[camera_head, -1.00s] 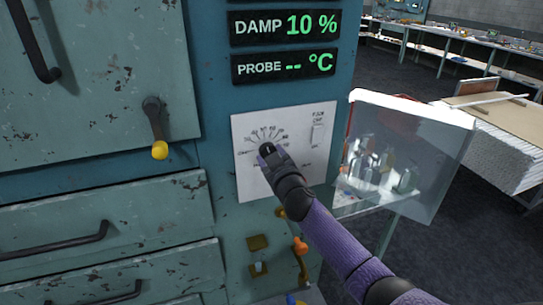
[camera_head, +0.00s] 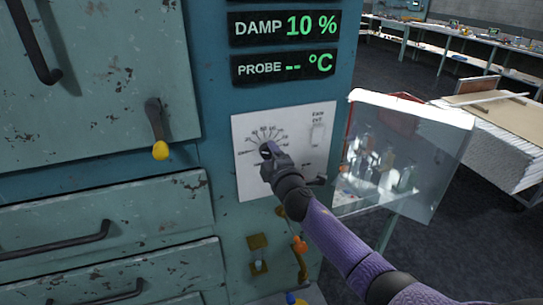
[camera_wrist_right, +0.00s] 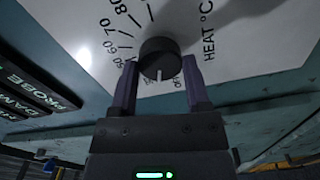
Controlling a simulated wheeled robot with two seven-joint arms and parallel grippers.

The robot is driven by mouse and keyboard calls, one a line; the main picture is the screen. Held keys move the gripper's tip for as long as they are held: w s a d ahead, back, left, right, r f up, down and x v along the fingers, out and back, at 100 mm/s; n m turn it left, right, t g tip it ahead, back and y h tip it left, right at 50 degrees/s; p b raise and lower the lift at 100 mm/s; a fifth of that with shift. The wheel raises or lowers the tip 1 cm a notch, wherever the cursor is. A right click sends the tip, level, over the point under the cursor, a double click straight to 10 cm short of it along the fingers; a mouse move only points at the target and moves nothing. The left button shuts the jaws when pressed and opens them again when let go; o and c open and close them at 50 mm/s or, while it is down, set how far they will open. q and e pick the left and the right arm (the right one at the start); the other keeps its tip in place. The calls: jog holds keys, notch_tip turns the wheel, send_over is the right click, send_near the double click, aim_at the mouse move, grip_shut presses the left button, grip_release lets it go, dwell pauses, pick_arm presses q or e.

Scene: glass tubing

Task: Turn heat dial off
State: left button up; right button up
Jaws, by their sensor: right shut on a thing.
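The heat dial (camera_head: 265,148) is a small black knob on a white scale plate (camera_head: 247,185) on the teal cabinet front. In the right wrist view the round dial (camera_wrist_right: 160,54) sits between the two fingers of my right gripper (camera_wrist_right: 158,72). Its white pointer mark faces the gripper, close to small lettering that looks like OFF. The scale numbers and HEAT °C lettering show around it. In the head view my right gripper (camera_head: 270,156) is shut on the dial and hides part of it. My left gripper is not in view.
Green displays (camera_head: 283,66) are above, reading DAMP 10 % and PROBE --. A yellow-tipped lever (camera_head: 157,132) and drawers are at left.

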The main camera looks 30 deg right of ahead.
jog(key=n, duration=0.5)
jog(key=shift+n, duration=0.3)
dwell(0.4)
jog(key=o, duration=1.3)
jog(key=p+v, duration=0.1)
jog(key=v, duration=0.9)
jog(key=shift+p, duration=0.3)
jog(key=shift+d, duration=0.1)
